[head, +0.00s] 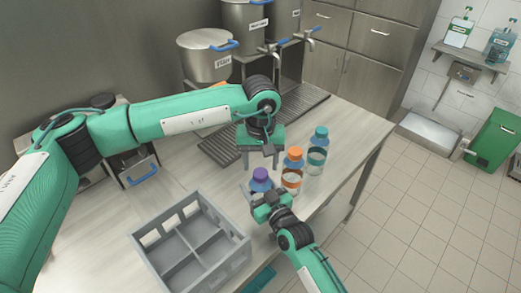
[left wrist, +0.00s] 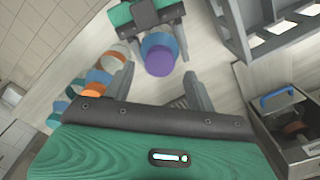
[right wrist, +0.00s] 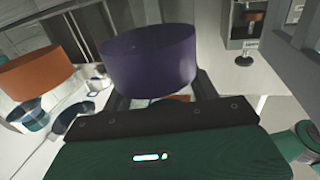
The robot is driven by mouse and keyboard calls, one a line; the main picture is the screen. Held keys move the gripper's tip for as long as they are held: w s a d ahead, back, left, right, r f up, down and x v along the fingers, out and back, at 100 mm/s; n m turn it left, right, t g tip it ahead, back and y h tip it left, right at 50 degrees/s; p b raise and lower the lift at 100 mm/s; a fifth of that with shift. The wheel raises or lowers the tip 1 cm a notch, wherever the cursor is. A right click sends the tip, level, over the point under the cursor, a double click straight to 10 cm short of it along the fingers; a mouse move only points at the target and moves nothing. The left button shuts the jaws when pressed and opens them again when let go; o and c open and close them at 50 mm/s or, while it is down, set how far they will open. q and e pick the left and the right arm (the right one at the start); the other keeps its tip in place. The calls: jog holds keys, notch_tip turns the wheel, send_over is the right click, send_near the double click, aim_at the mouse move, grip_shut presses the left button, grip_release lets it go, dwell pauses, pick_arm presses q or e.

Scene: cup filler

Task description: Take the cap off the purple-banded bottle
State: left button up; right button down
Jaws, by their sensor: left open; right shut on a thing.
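The bottle with the purple cap (head: 261,174) stands on the table. Its body is bluish (head: 258,185), and I cannot make out a purple band because the lower part is hidden. My right gripper (head: 259,197) is shut on this bottle below the cap. In the right wrist view the purple cap (right wrist: 149,60) is large, just beyond my fingers. My left gripper (head: 259,158) is open and empty, pointing down above and slightly behind the bottle. In the left wrist view the purple cap (left wrist: 160,61) lies just past the gap between the open fingers, apart from them.
An orange-capped bottle (head: 292,165) and a blue-capped bottle (head: 317,152) stand close by on the right, near the table edge. A grey divided crate (head: 155,262) is at the front left. Metal pots with taps (head: 207,57) and a drain grate (head: 222,150) are behind.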

aim_at(260, 172)
pick_arm(q)
jog(key=shift+f, duration=1.6)
jog(key=c, duration=1)
jog(key=shift+c, duration=0.2)
